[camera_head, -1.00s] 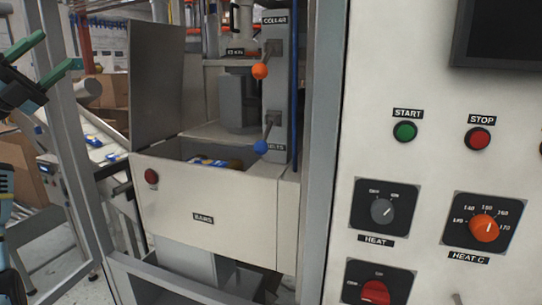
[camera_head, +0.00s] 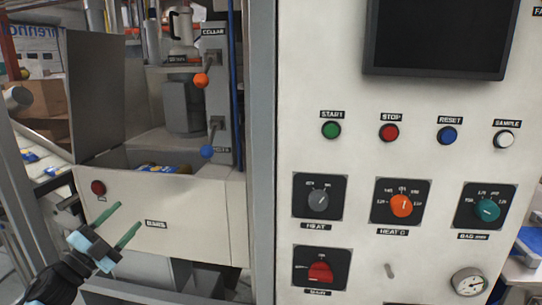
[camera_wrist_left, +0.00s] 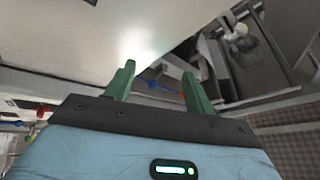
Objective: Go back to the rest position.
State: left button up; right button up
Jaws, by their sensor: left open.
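My left gripper (camera_head: 124,226) is at the lower left of the head view, in front of the white box labelled BARS (camera_head: 190,215). Its two green fingers are apart with nothing between them. In the left wrist view the open fingers (camera_wrist_left: 158,88) also show empty. My right gripper is in neither view.
A white control panel (camera_head: 350,165) fills the right side, with a green START button (camera_head: 331,130), a red STOP button (camera_head: 389,132), dials and a dark screen (camera_head: 440,38). A grey frame post (camera_head: 261,150) stands between panel and box. Orange (camera_head: 201,80) and blue (camera_head: 207,151) lever knobs are above the box.

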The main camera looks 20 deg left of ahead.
pick_arm(q)
jog(key=s+d+f+n+g+y, duration=0.1)
jog(key=s+d+f+n+g, duration=0.25)
jog(key=f, duration=0.55)
jog(key=s+d+f+n+g+y+p, duration=0.1)
jog(key=s+d+f+n, duration=0.25)
jog(key=d+f, duration=0.45)
jog(key=s+d+f+n+g+y, duration=0.15)
jog(key=s+d+f, duration=0.3)
jog(key=f, duration=0.65)
jog(key=s+d+f+n+g+h, duration=0.1)
jog(key=s+d+f+n+g, duration=0.1)
jog(key=s+d+f, duration=0.3)
jog(key=s+d+f+n+g+h, duration=0.2)
jog(key=s+d+f+g, duration=0.3)
jog(key=s+d, duration=0.6)
jog(key=d+p, duration=0.1)
jog(key=d, duration=0.2)
jog(key=shift+s, duration=0.3)
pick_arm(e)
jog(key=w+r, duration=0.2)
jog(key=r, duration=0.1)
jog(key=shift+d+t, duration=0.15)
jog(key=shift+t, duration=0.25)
pick_arm(q)
jog(key=c, duration=0.4)
jog(key=shift+s+a, duration=0.1)
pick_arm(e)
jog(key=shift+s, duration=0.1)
